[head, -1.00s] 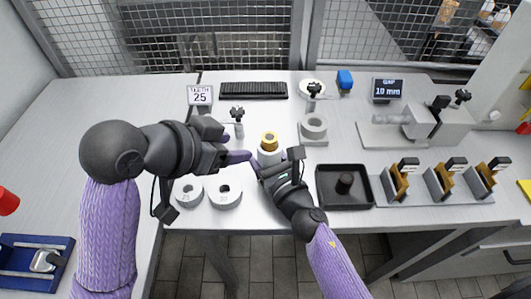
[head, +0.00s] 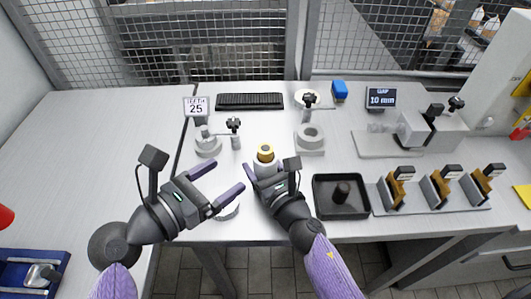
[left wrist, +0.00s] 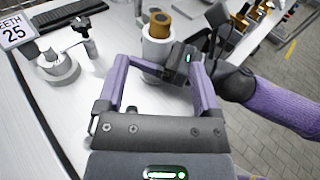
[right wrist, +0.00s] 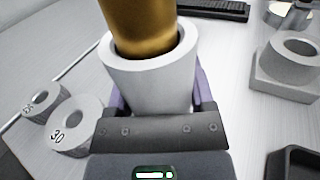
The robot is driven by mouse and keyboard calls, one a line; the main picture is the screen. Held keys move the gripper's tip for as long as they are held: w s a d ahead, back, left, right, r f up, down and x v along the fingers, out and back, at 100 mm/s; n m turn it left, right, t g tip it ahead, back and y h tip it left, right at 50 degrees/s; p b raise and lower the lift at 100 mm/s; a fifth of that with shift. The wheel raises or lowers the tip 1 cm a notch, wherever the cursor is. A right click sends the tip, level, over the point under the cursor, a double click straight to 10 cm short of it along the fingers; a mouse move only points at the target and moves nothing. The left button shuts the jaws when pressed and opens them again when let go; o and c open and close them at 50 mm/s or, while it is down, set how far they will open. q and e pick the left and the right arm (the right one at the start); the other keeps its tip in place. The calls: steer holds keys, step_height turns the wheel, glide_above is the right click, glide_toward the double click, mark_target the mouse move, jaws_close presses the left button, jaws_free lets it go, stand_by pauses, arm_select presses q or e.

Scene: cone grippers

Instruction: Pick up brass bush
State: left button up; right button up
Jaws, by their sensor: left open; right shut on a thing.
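The brass bush (head: 265,151) stands upright in the top of a white cylinder (head: 267,167) at the table's middle. Its gold body also shows in the right wrist view (right wrist: 143,25), rising from the white cylinder's bore (right wrist: 150,75). My right gripper (head: 264,182) is shut on the white cylinder, below the bush. My left gripper (head: 228,177) is open and empty, left of the cylinder and apart from it. In the left wrist view, the bush (left wrist: 160,20) lies beyond the open left fingers (left wrist: 158,65); part of the cylinder is hidden there by my right gripper.
Two grey rings marked 25 (right wrist: 42,102) and 30 (right wrist: 72,128) lie left of the cylinder. A black tray (head: 342,211) is to its right. A clamp stand with a ring (head: 310,138) is behind right, and another ring (head: 208,146) is behind left.

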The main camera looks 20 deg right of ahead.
mark_target(260, 154)
arm_select(q)
steer(key=x, duration=1.1)
steer(key=shift+f, duration=0.1)
jaws_close()
